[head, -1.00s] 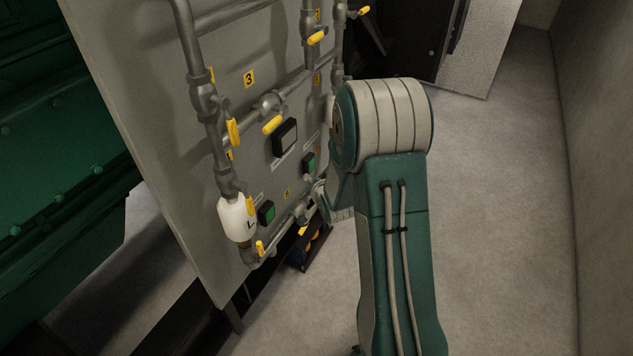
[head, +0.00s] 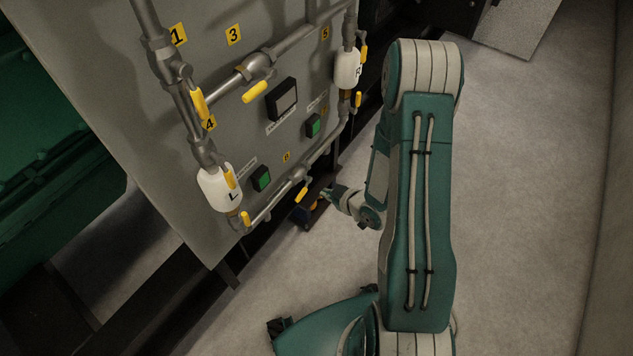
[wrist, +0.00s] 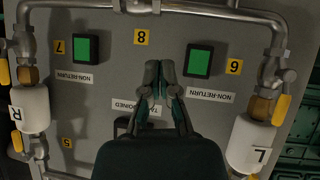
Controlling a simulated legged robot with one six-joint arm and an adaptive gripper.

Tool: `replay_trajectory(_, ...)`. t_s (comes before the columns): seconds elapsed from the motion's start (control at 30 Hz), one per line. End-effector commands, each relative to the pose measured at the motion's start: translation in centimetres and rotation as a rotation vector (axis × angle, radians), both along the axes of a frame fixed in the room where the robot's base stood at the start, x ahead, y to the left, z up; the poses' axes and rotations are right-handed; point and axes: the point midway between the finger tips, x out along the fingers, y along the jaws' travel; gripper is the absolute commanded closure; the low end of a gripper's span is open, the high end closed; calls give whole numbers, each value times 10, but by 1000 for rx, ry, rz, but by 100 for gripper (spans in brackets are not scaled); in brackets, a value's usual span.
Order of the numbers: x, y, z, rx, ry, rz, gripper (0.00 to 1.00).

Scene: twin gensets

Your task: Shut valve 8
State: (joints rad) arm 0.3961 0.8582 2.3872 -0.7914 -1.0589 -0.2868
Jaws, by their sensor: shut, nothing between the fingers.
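Valve 8 (head: 299,178) sits on the lower pipe of the grey panel, below the yellow plate 8 (head: 286,157). Its yellow handle (head: 301,194) slants down and left from the pipe in the head view. In the wrist view the panel appears upside down; plate 8 (wrist: 141,37) is upper centre and the valve body (wrist: 140,6) is cut by the top edge, its handle not clearly seen. My gripper (head: 326,195) is to the right of the handle, apart from it. In the wrist view my gripper (wrist: 158,68) has its fingers together, empty, pointing towards plate 8.
White filter bowls L (head: 220,187) and R (head: 347,69) flank the panel. Green indicators (head: 261,178) and the upper valve with a yellow handle (head: 255,92) are nearby. A dark base frame (head: 230,275) runs below. The floor to the right (head: 530,200) is clear.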

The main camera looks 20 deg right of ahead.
Motion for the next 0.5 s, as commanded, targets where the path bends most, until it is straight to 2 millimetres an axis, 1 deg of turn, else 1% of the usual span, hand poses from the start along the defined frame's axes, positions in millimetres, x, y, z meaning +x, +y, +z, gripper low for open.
replay_trajectory(0.07, -8, 8, -3, -24, -17, 54, 100)
replay_trajectory(0.17, -10, 13, -5, -39, -26, 83, 100)
replay_trajectory(0.27, -3, 16, -10, -40, -28, 84, 100)
replay_trajectory(0.5, 29, 29, -34, -32, -27, 82, 100)
